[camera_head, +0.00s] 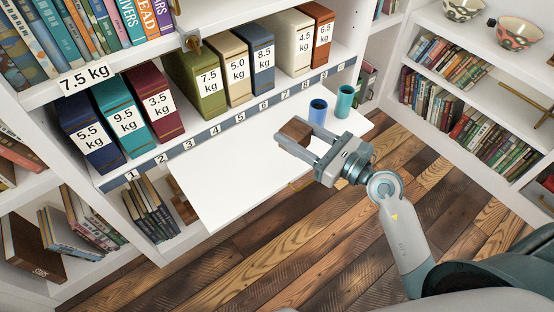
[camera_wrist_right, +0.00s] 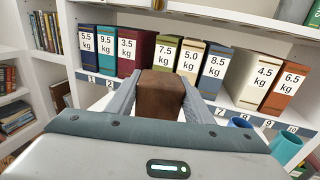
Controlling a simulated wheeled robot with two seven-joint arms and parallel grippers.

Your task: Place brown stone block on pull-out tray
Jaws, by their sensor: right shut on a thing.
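The brown stone block (camera_head: 296,130) is between the fingers of my right gripper (camera_head: 299,138), which is shut on it. The block also shows in the right wrist view (camera_wrist_right: 160,98), with a finger on each side. In the head view the gripper and block are over the white pull-out tray (camera_head: 236,172), which juts out below the numbered shelf. I cannot tell how high the block is above the tray, or whether it touches it. My left gripper is not in view.
A blue cup (camera_head: 317,112) and a teal cup (camera_head: 344,101) stand on the tray's right part, just beyond my gripper. Weight-labelled binders (camera_head: 196,85) line the numbered shelf behind. The tray's left and middle are clear. A bookcase (camera_head: 470,100) stands at the right.

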